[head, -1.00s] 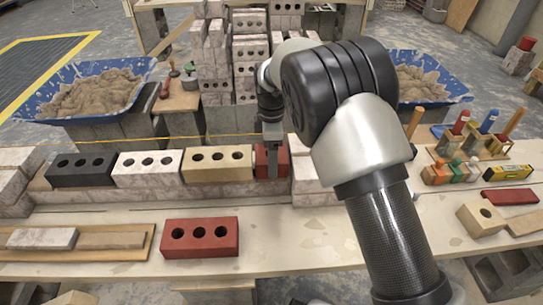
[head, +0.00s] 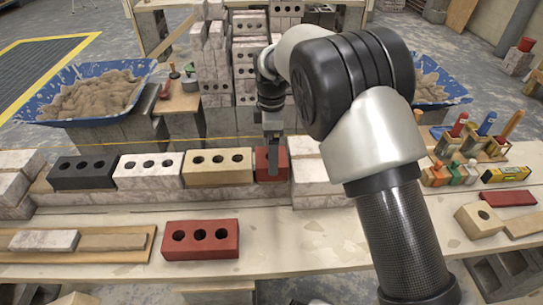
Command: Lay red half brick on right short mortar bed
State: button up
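The red half brick (head: 264,164) sits in the wall row, at the right end of the course. It stands between the tan three-hole brick (head: 218,167) on its left and the pale brick stack (head: 309,172) on its right. My gripper (head: 272,152) points down at the red half brick, with a dark finger in front of its near face. The far finger and the grip itself are hidden, so I cannot tell if it is closed on the brick. The mortar bed under the half brick is not visible.
A white brick (head: 149,170) and a black brick (head: 84,173) continue the row leftward. A full red brick (head: 200,239) lies on the front bench. Blue mortar tubs (head: 86,92) stand behind. Tools (head: 470,140) and a tan half brick (head: 479,220) are at right.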

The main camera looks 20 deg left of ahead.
notch_tip(320, 180, up, 13)
jog(key=p, duration=0.3)
jog(key=shift+s, duration=0.1)
